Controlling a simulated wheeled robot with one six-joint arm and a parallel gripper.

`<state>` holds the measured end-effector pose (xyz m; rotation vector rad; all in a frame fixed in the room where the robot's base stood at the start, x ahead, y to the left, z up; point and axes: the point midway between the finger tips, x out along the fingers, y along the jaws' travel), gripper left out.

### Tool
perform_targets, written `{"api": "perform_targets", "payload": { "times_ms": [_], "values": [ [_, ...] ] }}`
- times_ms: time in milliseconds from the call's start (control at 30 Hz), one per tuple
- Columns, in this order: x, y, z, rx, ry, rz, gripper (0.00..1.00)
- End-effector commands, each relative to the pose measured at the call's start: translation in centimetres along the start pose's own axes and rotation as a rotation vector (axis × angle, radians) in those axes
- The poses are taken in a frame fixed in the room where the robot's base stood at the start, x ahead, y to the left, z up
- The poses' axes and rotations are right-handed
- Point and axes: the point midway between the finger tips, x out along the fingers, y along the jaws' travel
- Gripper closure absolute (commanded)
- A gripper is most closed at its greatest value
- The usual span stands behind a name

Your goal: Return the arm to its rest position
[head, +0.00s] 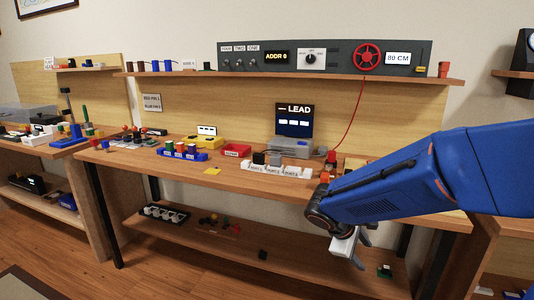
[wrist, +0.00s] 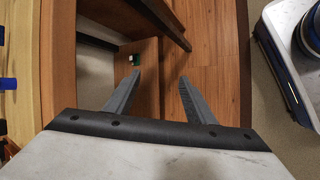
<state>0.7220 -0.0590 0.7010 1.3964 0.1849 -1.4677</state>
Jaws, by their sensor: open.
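My blue arm (head: 430,175) reaches in from the right in the head view, in front of the right part of the workbench. My gripper (head: 352,258) hangs below the benchtop's front edge, pointing down. In the wrist view its two grey fingers (wrist: 156,95) are spread apart with nothing between them. Beyond them are the wooden floor and a lower shelf.
The workbench (head: 120,160) carries a blue rack (head: 182,153), a white port block (head: 275,170) and a red tray (head: 236,151). The lower shelf (head: 270,248) holds small parts, including a green one (head: 385,271).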

Motion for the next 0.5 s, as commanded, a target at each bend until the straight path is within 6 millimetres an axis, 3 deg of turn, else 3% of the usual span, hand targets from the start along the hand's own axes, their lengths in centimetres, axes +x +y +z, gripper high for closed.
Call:
{"api": "perform_targets", "payload": {
  "times_ms": [200,500],
  "values": [
    [-1.7,-1.8,5.6,0.214,0.058,-0.103,0.5],
    [-4.2,-5.4,11.3,0.496,0.155,-0.235,0.5]
  ]
}}
